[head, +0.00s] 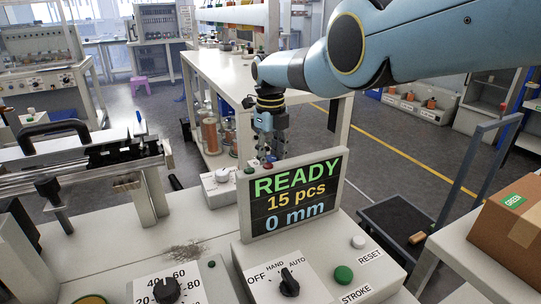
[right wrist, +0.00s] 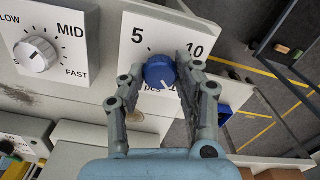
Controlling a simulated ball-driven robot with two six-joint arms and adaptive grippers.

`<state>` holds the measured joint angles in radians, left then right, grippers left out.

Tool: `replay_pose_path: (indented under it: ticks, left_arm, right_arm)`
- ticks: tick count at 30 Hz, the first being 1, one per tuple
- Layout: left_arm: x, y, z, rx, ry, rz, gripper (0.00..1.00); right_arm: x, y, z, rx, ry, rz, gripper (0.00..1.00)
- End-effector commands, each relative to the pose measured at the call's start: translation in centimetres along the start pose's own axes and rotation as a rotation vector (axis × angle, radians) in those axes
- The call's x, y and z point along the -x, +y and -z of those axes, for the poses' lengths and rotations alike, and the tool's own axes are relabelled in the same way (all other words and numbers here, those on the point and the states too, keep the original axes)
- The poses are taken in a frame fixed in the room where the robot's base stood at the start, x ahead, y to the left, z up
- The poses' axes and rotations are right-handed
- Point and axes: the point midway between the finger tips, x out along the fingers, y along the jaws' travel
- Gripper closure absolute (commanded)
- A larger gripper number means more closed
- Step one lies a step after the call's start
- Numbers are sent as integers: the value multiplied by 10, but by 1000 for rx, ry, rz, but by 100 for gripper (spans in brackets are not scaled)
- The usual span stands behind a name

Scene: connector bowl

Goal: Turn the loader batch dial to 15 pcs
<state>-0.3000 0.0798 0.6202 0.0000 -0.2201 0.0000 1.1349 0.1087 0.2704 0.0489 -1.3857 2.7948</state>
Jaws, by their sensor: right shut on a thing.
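The blue loader batch dial (right wrist: 159,72) sits on a white plate (right wrist: 132,20) marked 5 and 10, with "pcs" below. My right gripper (right wrist: 160,68) is shut on the dial, one finger on each side. The dial's white pointer line points to the lower right in the right wrist view, where a finger hides the plate's marking. The display (head: 292,194) in the head view reads READY, 15 pcs and 0 mm. My right gripper (head: 270,143) is behind the display there, and the display hides its fingertips and the dial. My left gripper is out of view.
A white speed knob (right wrist: 36,54) is beside the dial plate. In front of the display are a black OFF/HAND/AUTO switch (head: 289,283), a green STROKE button (head: 343,274) and a white RESET button (head: 358,242). A cardboard box (head: 510,235) stands at the right.

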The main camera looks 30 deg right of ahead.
Motion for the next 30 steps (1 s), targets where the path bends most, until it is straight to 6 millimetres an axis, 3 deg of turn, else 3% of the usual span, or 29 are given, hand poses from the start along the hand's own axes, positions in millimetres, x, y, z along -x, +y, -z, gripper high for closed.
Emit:
replay_pose_path:
  ticks: [7,8,13,23,30]
  left_arm:
    - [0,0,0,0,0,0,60]
    - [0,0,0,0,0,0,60]
    - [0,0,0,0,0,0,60]
    - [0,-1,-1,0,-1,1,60]
    - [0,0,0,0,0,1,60]
  right_arm:
    - [1,-1,-1,-1,-3,2,100]
    - [1,-1,-1,-1,-3,2,65]
    - [1,-1,0,0,-2,1,45]
    - [2,0,0,1,-1,1,45]
    - [21,-1,-1,0,-4,2,45]
